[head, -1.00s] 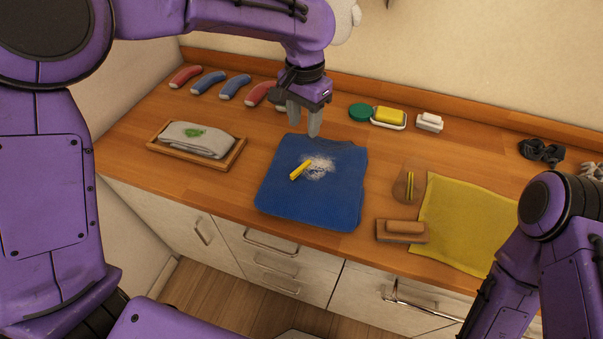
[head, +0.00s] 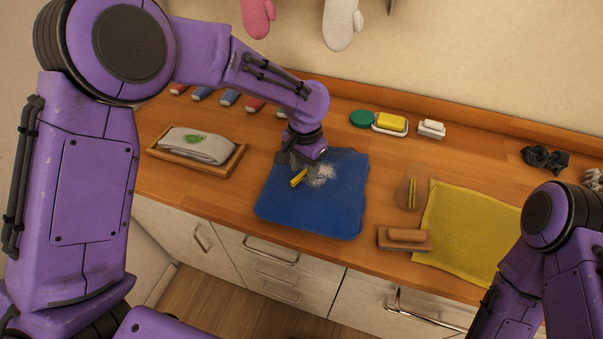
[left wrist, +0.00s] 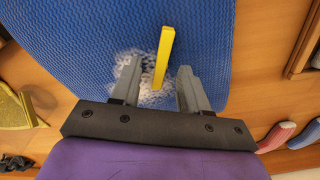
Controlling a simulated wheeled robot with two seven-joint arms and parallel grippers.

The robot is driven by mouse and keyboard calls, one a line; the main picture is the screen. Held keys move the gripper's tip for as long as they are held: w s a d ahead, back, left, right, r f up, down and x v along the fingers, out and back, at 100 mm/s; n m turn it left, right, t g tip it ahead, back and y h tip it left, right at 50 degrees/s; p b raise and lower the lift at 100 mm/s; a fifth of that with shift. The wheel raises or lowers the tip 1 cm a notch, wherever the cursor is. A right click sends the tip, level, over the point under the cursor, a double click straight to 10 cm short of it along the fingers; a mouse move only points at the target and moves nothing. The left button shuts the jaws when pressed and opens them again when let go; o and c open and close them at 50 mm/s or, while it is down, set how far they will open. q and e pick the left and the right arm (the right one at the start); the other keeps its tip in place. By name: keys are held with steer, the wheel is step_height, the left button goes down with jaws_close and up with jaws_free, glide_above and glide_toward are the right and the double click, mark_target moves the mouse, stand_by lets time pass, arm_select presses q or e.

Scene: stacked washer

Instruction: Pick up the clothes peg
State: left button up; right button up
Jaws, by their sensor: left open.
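The yellow clothes peg (head: 298,178) lies on the blue cloth (head: 330,215), beside and partly over a white powdery patch (head: 322,175). My left gripper (head: 300,172) is low over the cloth at the peg and partly hides it. In the left wrist view the peg (left wrist: 163,57) runs lengthwise, its near end between the two open fingertips (left wrist: 158,75). Gaps show between the peg and both fingers. My right arm shows at the lower right of the head view, but its gripper is out of sight.
A wooden tray (head: 237,160) with a folded grey cloth stands left of the blue cloth. A brush (head: 405,238) and yellow cloth (head: 460,232) lie to the right. Soap dish (head: 390,130), white block (head: 431,129) and several socks line the back.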

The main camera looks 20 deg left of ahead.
arm_select(q)
jaws_close()
steer(key=shift+r, duration=0.15)
